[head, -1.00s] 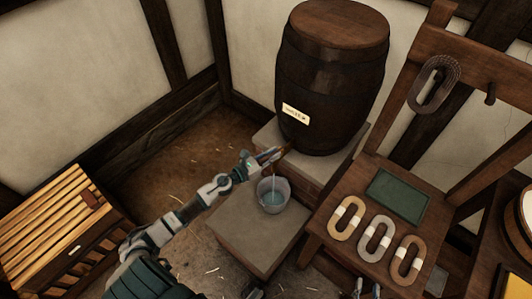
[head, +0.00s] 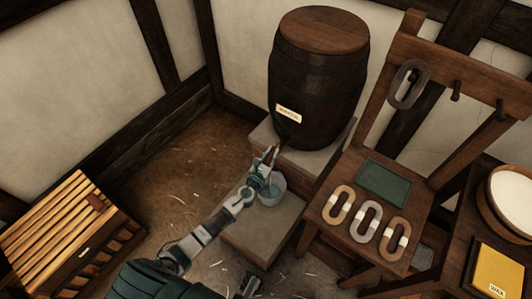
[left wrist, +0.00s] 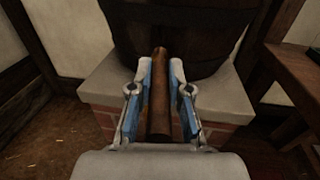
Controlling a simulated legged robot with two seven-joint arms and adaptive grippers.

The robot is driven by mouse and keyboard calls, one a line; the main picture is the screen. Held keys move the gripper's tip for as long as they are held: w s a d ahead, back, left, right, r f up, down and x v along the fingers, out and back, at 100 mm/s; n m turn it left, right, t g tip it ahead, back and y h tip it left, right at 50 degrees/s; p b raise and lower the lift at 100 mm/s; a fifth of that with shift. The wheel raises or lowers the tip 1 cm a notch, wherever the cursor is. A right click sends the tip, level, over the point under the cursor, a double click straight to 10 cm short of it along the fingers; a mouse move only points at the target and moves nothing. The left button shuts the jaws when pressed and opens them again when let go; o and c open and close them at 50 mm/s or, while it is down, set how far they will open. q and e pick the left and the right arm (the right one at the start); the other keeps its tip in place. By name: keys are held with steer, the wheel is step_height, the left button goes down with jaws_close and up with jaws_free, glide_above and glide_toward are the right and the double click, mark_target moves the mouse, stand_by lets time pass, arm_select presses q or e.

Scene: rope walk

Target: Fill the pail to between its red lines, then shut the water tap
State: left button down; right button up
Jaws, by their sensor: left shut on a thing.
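The pail (head: 278,187) stands on a low stone-topped block (head: 262,232), below the tap of a barrel labelled WATER (head: 318,90). Bluish water shows inside, but its level against the red lines cannot be told. My left gripper (head: 268,158) is at the tap, above the pail and partly covering it. In the left wrist view my left gripper (left wrist: 161,95) is shut on the brown wooden tap (left wrist: 160,75), one finger on each side. Whether water is running now is hidden. A dark gripper-like part (head: 248,285) at the bottom edge may be my right gripper; its jaws are unclear.
A slatted crate (head: 70,225) is at left. A table (head: 455,262) with a yellow WAX box (head: 497,268) is at far right. Straw-strewn floor between is free.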

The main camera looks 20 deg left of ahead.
arm_select(q)
steer(key=shift+s+f, duration=0.15)
steer(key=shift+f, duration=0.2)
steer(key=c, duration=1.3)
jaws_free()
steer(key=shift+o, duration=1)
steer(key=shift+r, duration=0.2)
steer(key=s, duration=1.2)
steer(key=shift+a, duration=0.4)
steer(key=shift+f, duration=0.1)
